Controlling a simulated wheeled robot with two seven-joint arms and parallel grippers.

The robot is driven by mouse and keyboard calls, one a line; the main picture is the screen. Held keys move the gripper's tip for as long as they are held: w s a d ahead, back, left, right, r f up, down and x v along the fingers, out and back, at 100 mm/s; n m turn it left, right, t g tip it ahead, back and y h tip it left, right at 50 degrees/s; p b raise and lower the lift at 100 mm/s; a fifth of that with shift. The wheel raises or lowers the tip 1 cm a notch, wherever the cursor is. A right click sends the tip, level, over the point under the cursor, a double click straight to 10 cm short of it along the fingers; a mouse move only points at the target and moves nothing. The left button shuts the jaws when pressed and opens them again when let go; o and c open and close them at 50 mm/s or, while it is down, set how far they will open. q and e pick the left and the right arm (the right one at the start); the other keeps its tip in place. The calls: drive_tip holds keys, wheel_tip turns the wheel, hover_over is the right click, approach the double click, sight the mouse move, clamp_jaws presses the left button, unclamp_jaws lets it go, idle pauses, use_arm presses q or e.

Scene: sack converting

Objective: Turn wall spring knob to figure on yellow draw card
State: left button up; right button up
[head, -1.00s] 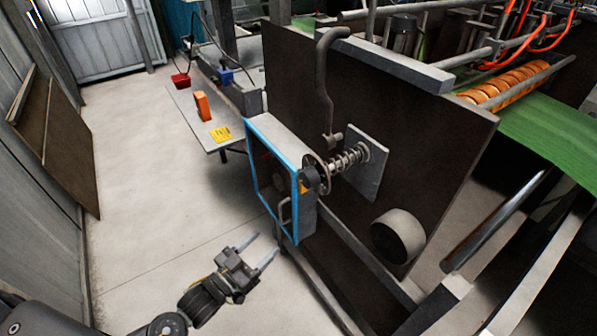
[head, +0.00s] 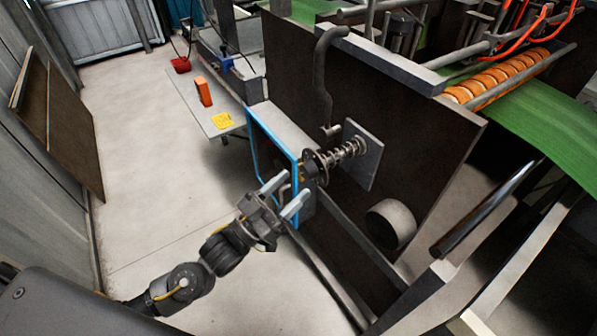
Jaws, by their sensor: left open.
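The spring knob (head: 309,168) is a dark round knob on a threaded shaft with a coil spring (head: 345,151), fixed to a grey plate on the dark machine wall. A flat disc sits behind the knob. The yellow draw card (head: 222,121) lies on a grey side table; its figure is too small to read. My left gripper (head: 284,195) is open and empty, its two fingers pointing up and right, just below and left of the knob. In the picture it overlaps the lower part of the blue-framed box. My right gripper is not in view.
The blue-framed grey box (head: 283,125) stands directly left of the knob, with a handle low on its front. A curved grey lever (head: 323,80) rises above the knob. A round grey drum (head: 391,225) sits below right. An orange object (head: 204,91) stands on the side table.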

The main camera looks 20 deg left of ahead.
sight(304, 175)
use_arm(q)
drive_tip(key=shift+p+x, duration=0.45)
drive_tip(key=shift+x, duration=1.1)
drive_tip(key=c, duration=1)
drive_tip(key=shift+m, duration=0.4)
